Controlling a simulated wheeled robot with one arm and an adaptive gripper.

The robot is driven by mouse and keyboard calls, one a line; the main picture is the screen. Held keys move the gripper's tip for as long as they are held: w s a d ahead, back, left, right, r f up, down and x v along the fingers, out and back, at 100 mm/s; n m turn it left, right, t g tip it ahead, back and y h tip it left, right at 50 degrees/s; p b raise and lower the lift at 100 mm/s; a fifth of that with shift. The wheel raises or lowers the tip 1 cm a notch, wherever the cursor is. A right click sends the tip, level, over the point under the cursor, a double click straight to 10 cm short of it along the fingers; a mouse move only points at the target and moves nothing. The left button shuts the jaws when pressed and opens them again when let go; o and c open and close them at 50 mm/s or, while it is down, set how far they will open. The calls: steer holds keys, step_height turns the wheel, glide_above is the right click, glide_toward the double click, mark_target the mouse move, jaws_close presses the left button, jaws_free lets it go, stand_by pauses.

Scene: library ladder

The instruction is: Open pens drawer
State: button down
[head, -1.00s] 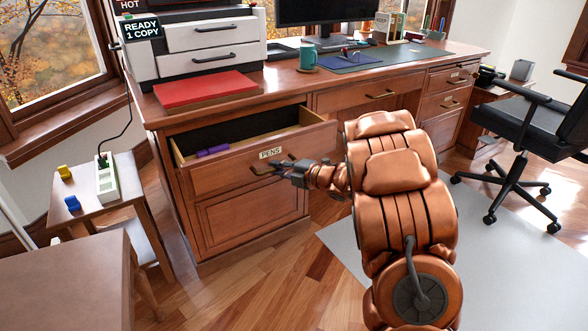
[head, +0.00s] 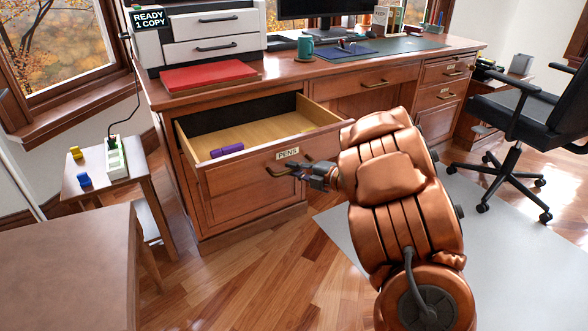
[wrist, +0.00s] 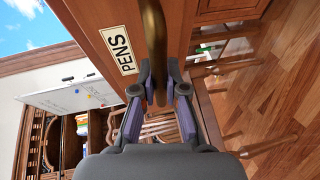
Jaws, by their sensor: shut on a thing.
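The pens drawer (head: 235,182) is the top left drawer of the wooden desk, with a label reading PENS (head: 287,153). It stands well out from the desk, and its bare wooden floor shows. A purple object (head: 227,150) lies inside near its left front. My gripper (head: 305,174) is at the drawer front, shut on the brass handle (head: 277,171). In the wrist view, the fingers (wrist: 160,88) close around the handle (wrist: 153,45), beside the PENS label (wrist: 118,50). The handle's right end is partly hidden in the head view.
A small side table (head: 130,168) with a white power strip stands left of the desk. A brown tabletop (head: 70,250) is at the lower left. The office chair (head: 520,115) is at the right. Wooden floor (head: 265,270) is clear below the drawer.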

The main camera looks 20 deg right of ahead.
steer(key=shift+a, duration=0.1)
steer(key=c, duration=1.2)
jaws_free()
steer(key=v, duration=1.2)
